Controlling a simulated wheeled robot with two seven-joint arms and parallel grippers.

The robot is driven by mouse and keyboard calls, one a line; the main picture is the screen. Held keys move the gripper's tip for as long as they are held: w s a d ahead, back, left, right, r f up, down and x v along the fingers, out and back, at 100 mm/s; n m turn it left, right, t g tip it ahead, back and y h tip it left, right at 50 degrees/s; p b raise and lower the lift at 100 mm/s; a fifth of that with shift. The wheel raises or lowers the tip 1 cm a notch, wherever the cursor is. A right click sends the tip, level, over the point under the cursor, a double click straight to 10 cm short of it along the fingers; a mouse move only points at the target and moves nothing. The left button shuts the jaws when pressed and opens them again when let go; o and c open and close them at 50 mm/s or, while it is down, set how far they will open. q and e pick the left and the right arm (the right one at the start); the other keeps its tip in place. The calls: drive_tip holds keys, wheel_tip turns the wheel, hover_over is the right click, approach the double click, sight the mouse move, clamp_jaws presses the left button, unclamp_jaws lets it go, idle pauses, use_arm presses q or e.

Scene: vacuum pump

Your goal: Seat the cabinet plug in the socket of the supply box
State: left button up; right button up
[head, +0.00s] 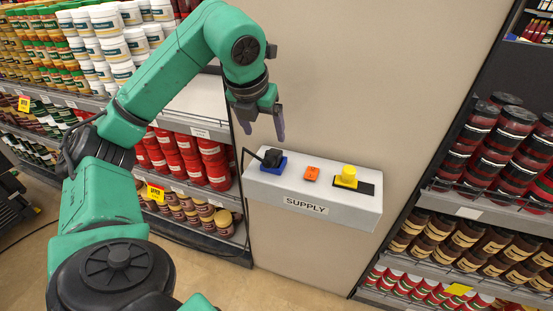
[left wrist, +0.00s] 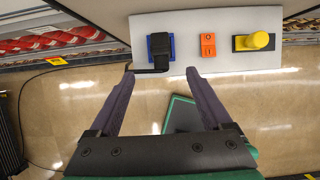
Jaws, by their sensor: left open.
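The black plug (head: 273,157) sits at the blue socket (head: 282,171) on top of the white supply box (head: 317,207). Its cable leaves on the left side. In the left wrist view the plug (left wrist: 160,52) covers much of the blue socket (left wrist: 172,46); I cannot tell how deep it sits. My left gripper (head: 264,130) is open and empty, fingers pointing down, above and slightly left of the plug. In the left wrist view its fingertips (left wrist: 160,75) are spread to either side of the plug's near end, apart from it. My right gripper is not in view.
An orange switch (head: 312,174) and a yellow knob (head: 348,175) on a black plate stand right of the plug on the box. A beige wall (head: 370,80) rises behind. Stocked shelves stand left and right. A black cable (left wrist: 60,70) runs off left.

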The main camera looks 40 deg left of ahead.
sight(271, 153)
use_arm(q)
drive_tip(key=x, duration=0.3)
drive_tip(key=shift+s+a+f, duration=0.1)
drive_tip(key=shift+a+f, duration=0.05)
drive_tip(key=shift+f, duration=0.3)
drive_tip(key=x, duration=0.3)
drive_tip(key=p+x, duration=0.1)
drive_tip(key=x, duration=0.1)
drive_tip(key=shift+w+f, duration=0.3)
drive_tip(key=shift+w, duration=0.15)
drive_tip(key=shift+f, duration=0.25)
drive_tip(key=shift+w+f, duration=0.1)
clamp_jaws()
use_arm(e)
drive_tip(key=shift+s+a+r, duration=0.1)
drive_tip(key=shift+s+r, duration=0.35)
